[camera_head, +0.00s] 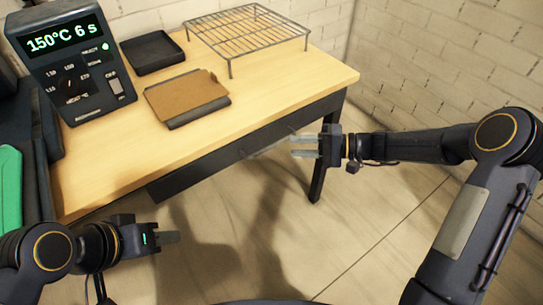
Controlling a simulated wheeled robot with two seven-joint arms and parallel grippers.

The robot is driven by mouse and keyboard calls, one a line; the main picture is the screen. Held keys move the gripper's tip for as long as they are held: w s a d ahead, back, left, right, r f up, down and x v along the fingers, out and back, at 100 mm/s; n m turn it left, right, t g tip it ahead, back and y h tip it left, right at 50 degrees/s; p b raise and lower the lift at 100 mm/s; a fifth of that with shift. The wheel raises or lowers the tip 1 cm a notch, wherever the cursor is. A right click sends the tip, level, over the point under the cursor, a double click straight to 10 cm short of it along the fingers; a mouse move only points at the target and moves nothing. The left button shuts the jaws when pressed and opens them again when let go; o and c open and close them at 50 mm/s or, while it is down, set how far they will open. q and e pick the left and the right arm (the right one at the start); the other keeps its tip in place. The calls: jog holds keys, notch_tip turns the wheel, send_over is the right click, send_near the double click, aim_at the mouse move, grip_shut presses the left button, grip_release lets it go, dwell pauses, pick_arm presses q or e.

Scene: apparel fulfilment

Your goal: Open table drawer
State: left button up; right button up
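The table (240,105) has a light wood top with a dark frame below it. A dark drawer front (205,167) runs under its near edge, and it looks closed. A thin grey piece, possibly the drawer handle (264,149), shows in front of it. My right gripper (304,146) is beside the table's right front leg. Its two fingers are apart, pointing left towards the grey piece, with nothing seen between them. Whether they touch it is unclear. My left gripper (168,238) is low at the left, away from the table; its fingers show edge-on.
On the table are a control box (75,60) reading 150°C 6 s, a black tray (152,52), a brown board on a dark base (186,96) and a wire rack (246,36). A green item (10,190) is at the far left. Floor before the table is clear.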

aim_at(272, 145)
jog(key=x, duration=0.8)
jog(key=shift+w+f, duration=0.15)
jog(key=shift+f, duration=0.05)
grip_shut()
